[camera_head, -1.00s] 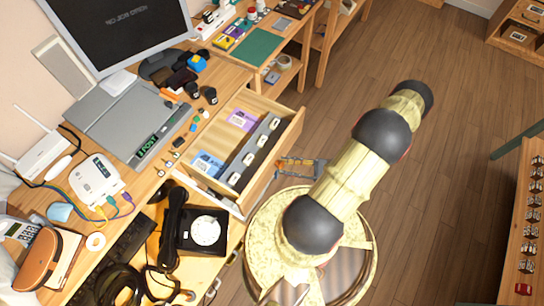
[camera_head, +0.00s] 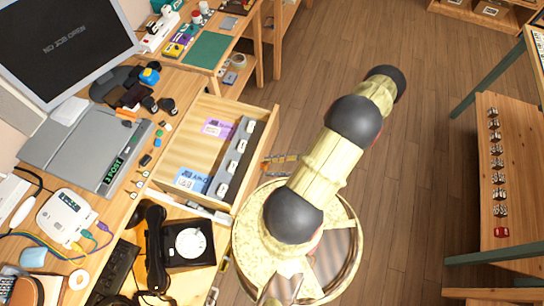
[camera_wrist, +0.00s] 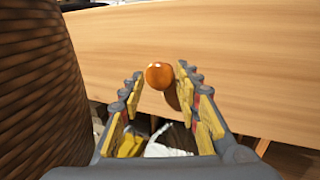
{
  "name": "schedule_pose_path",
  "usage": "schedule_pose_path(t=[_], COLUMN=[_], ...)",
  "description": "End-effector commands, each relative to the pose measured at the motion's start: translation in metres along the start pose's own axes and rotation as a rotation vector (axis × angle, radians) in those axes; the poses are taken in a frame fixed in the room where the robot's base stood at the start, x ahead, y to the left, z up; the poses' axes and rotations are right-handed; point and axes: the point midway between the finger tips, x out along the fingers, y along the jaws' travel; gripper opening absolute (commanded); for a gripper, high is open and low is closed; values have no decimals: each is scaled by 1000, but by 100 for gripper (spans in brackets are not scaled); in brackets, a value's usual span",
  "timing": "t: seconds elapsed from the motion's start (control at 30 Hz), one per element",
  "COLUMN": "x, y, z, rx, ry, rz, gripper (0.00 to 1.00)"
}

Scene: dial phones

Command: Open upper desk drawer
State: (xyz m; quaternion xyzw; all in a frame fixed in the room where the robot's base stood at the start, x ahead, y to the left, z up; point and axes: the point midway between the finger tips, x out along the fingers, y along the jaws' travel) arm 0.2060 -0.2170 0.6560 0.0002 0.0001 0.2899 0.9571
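The desk drawer (camera_head: 190,140) stands pulled out, seen from above in the head view, with cards and a dark divided strip inside. Its front panel (camera_head: 257,160) faces right. In the wrist view the plain wooden front (camera_wrist: 240,60) fills the upper part, with a round orange knob (camera_wrist: 159,75) on it. My gripper (camera_wrist: 160,88) is open, with its fingers to either side of the knob and a gap visible on both sides. In the head view my gripper (camera_head: 281,163) is beside the drawer front, partly hidden by my arm.
A black rotary phone (camera_head: 188,242) stands in front of the drawer's near side. The desk holds a monitor (camera_head: 65,45), a grey device (camera_head: 90,145) and a white router (camera_head: 70,215). A shelf (camera_head: 510,170) stands at right. Wooden floor (camera_head: 425,130) between is clear.

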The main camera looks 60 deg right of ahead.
Motion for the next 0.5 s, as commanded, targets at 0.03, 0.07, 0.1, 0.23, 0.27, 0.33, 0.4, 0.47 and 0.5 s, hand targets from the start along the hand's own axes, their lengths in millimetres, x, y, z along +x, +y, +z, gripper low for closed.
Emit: schedule_pose_path(t=[0.03, 0.07, 0.1, 0.23, 0.27, 0.33, 0.4, 0.47, 0.5], x=[0, 0, 0, 0, 0, 0, 0, 0, -2], y=[0, 0, 0, 0, 0, 0, 0, 0, 0], z=[0, 0, 0, 0, 0, 0, 0, 0, 0], rx=[0, 0, 0, 0, 0, 0, 0, 0, -1], ry=[0, 0, 0, 0, 0, 0, 0, 0, 0], rz=[0, 0, 0, 1, 1, 1, 1, 0, 0], gripper=[37, 39, 41, 45, 45, 45, 45, 45, 45])
